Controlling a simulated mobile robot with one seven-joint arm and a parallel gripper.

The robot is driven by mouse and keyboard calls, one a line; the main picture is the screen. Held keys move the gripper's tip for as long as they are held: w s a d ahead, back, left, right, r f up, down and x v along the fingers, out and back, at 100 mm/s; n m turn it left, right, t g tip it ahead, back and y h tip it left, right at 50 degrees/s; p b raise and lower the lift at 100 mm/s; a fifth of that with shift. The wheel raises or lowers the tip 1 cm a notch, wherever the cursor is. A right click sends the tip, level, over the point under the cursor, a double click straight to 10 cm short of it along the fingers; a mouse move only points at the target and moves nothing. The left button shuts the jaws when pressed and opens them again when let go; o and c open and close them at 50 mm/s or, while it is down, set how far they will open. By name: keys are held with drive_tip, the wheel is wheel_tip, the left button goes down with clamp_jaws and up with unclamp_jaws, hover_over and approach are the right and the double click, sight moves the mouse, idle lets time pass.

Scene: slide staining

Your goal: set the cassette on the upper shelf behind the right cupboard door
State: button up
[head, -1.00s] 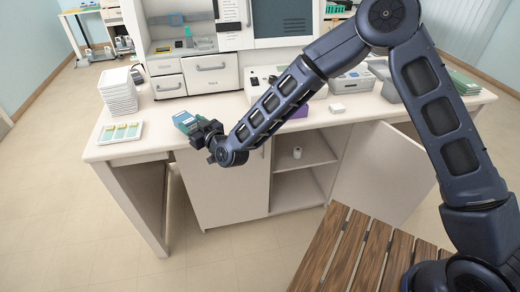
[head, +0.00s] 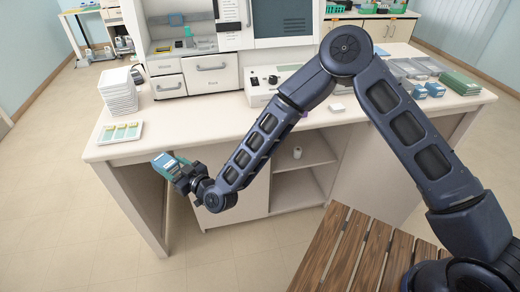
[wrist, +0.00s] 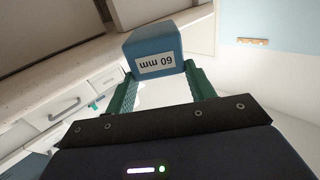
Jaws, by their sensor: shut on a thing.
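The cassette (head: 163,164) is a blue block with a pale label. In the wrist view the cassette (wrist: 152,44) shows a label reading "60 mm" upside down. My gripper (head: 176,170) is shut on it, with green fingers on either side in the wrist view. It holds the cassette in front of the bench's front edge, left of the open cupboard. The right cupboard door (head: 372,180) stands swung open to the right, partly behind my arm. The upper shelf (head: 310,162) shows in the opening, with a small white cylinder (head: 297,153) on it.
The closed-looking left cupboard panel (head: 240,208) lies between my gripper and the opening. A tray of slides (head: 121,132) and a white stack (head: 118,92) stand on the bench's left end. A slatted wooden surface (head: 345,245) is at the front.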

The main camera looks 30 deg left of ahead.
drive_tip(key=w+d+f+m+t+h, duration=0.1)
drive_tip(key=w+d+f+m+t, duration=0.3)
drive_tip(key=w+f, duration=0.75)
drive_tip(key=w+d+f+m+t+h, duration=0.2)
drive_tip(key=w+d+f+t, duration=0.35)
drive_tip(key=w+f, duration=0.55)
drive_tip(key=w+d+f+m+t+h, duration=0.2)
drive_tip(key=w+d+f, duration=0.2)
drive_tip(key=w+d, duration=0.45)
drive_tip(key=w+d+f+m+t+h, duration=0.2)
drive_tip(key=w+d+f+h, duration=0.1)
drive_tip(key=w+d, duration=0.55)
drive_tip(key=w+d+f+m+t+h, duration=0.2)
drive_tip(key=w+d+f, duration=0.2)
drive_tip(key=w+d, duration=0.5)
drive_tip(key=w+a+r+n+g+y, duration=0.15)
drive_tip(key=w+a, duration=0.25)
drive_tip(key=w, duration=0.9)
drive_tip(key=w+a+r+n+g+y, duration=0.1)
drive_tip(key=w+a+n+g+y, duration=0.15)
drive_tip(key=w, duration=0.95)
drive_tip(key=shift+y, duration=0.4)
drive_tip(key=shift+a+f, duration=0.15)
drive_tip(key=shift+f, duration=1.8)
drive_tip(key=shift+a+f, duration=0.1)
drive_tip(key=shift+f, duration=1.85)
drive_tip(key=shift+f, duration=0.1)
drive_tip(key=o, duration=1.1)
